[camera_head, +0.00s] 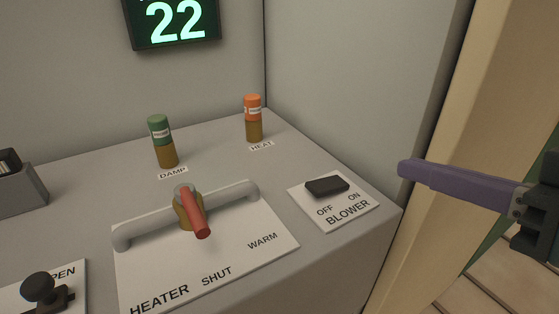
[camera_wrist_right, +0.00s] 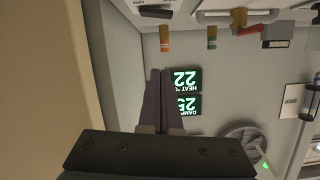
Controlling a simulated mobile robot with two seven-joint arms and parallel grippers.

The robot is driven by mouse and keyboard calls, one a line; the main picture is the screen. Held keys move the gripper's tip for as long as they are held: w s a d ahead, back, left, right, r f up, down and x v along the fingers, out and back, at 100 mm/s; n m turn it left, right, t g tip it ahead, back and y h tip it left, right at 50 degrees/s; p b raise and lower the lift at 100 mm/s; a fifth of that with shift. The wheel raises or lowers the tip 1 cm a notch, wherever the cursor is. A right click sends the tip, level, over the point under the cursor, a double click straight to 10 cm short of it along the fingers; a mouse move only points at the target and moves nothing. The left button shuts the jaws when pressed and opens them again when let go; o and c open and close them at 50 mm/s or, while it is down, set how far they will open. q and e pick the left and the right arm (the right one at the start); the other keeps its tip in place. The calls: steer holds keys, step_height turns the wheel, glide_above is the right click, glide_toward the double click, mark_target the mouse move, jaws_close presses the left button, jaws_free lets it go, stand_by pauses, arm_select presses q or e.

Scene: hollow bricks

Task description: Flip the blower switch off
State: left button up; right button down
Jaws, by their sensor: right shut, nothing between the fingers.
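The blower switch (camera_head: 327,186) is a black rocker on a white plate (camera_head: 343,214) marked OFF, ON and BLOWER, near the right end of the grey counter. I cannot tell which side of it is pressed. It also shows at the top of the right wrist view (camera_wrist_right: 155,14). My right gripper (camera_head: 405,168) comes in from the right with its purple fingers together and empty. Its tips are to the right of the switch, apart from it. In the right wrist view the two fingers (camera_wrist_right: 160,75) lie side by side. My left gripper is not in view.
A heater panel (camera_head: 270,252) with a red-handled valve (camera_head: 195,214) and grey pipe lies left of the switch. Green (camera_head: 160,132) and orange (camera_head: 252,108) capped cylinders stand behind. A tan upright edge (camera_head: 425,130) stands right of the counter, behind my gripper.

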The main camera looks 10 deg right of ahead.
arm_select(q)
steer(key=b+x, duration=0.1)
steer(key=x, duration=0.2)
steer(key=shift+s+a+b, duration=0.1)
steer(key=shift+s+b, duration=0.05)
steer(key=shift+b, duration=0.15)
arm_select(e)
steer(key=shift+w+a+f+y, duration=0.25)
steer(key=shift+w+f+y, duration=0.15)
steer(key=shift+w+f, duration=0.45)
steer(key=shift+s+f, duration=0.1)
steer(key=shift+s, duration=0.1)
steer(key=shift+w, duration=0.1)
steer(key=b, duration=0.2)
glide_above(328, 186)
steer(key=s, duration=0.2)
steer(key=shift+d+f, duration=0.25)
steer(key=shift+f, duration=0.35)
steer(key=shift+d+f, duration=0.2)
steer(key=shift+f, duration=0.35)
steer(key=f, duration=0.3)
steer(key=shift+w+a+f+b, duration=0.1)
steer(key=shift+a+f+b, duration=0.05)
steer(key=shift+a+b, duration=0.25)
steer(key=shift+a+f, duration=0.1)
steer(key=shift+f, duration=0.3)
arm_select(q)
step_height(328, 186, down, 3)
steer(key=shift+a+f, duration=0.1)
